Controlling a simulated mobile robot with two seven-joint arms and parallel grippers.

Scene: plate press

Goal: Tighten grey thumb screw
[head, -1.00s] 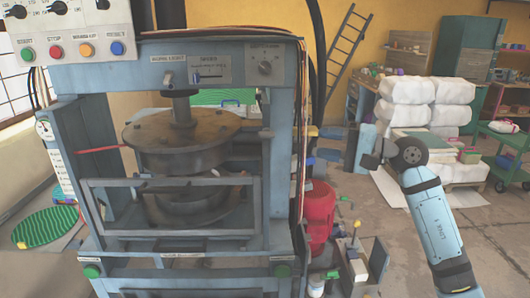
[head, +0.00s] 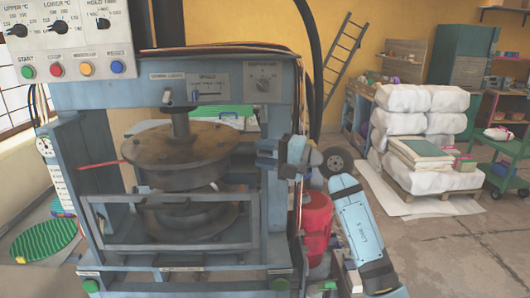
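My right gripper (head: 267,153) comes in from the right and is at the front of the press's right post (head: 275,205). Its two blue-grey fingers point left and cover part of the post. It is too small to tell whether they are open or shut on something. I cannot clearly make out the grey thumb screw; the fingers may hide it. The blue-grey press (head: 230,90) holds a thick round brown platen (head: 180,150) on a central shaft, behind a front guard frame (head: 175,250). My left gripper is not in view.
A control panel (head: 75,45) with coloured buttons is at upper left. A red cylinder (head: 317,220) stands right of the press, close to my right arm. White sacks (head: 420,100) sit on a pallet behind. Open floor (head: 450,250) lies at right.

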